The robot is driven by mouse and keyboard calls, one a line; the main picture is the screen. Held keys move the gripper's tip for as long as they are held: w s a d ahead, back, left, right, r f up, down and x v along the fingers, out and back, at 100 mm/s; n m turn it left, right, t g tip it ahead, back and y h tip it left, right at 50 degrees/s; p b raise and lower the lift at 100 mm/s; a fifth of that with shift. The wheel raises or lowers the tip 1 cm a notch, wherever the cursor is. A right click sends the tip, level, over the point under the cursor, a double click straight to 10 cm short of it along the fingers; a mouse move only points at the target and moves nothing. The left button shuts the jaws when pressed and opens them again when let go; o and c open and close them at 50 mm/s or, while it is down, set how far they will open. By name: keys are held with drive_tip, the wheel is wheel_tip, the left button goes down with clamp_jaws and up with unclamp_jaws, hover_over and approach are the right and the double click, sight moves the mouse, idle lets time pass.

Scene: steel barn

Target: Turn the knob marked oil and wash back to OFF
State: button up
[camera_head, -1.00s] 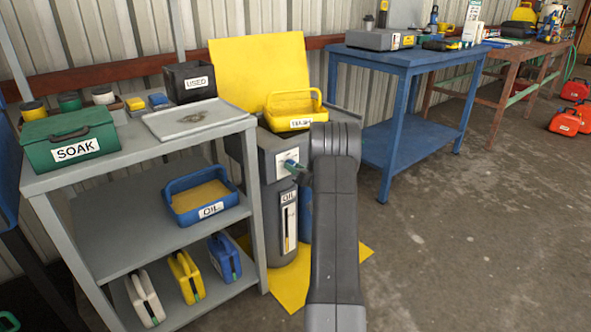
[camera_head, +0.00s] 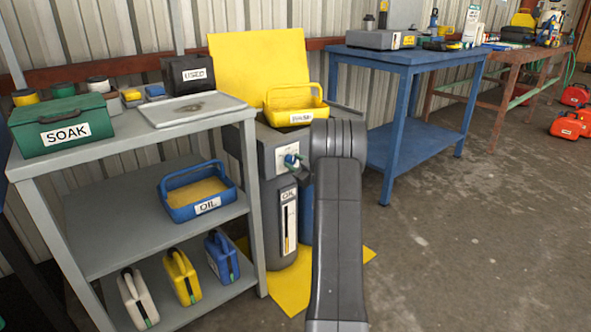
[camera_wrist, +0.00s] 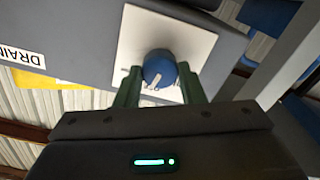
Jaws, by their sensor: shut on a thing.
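The blue knob (camera_wrist: 158,68) sits on a white plate (camera_wrist: 188,45) on the grey machine. Its white pointer line faces down toward my gripper in the wrist view; the marks on the plate are too small or hidden to read. My gripper (camera_wrist: 160,82) has a green finger on each side of the knob and is shut on it. In the head view, the knob (camera_head: 291,160) is on the upper front of the grey machine (camera_head: 268,190), with my gripper (camera_head: 295,165) at it, partly behind my arm. An OIL label with a gauge (camera_head: 289,222) is below.
A yellow tray (camera_head: 296,106) stands on top of the machine. A grey shelf unit (camera_head: 165,140) with a SOAK box (camera_head: 55,112), an OIL tray (camera_head: 171,204) and several cans is close on the left. A blue table (camera_head: 405,60) stands behind right.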

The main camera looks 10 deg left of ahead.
drive_tip(key=shift+n+b, duration=0.65)
drive_tip(key=shift+n, duration=0.35)
drive_tip(key=o, duration=1)
drive_tip(key=p+v, duration=0.3)
drive_tip(key=v, duration=1)
drive_tip(key=shift+s+d+p, duration=0.25)
drive_tip(key=shift+d+p, duration=0.05)
drive_tip(key=shift+p, duration=0.1)
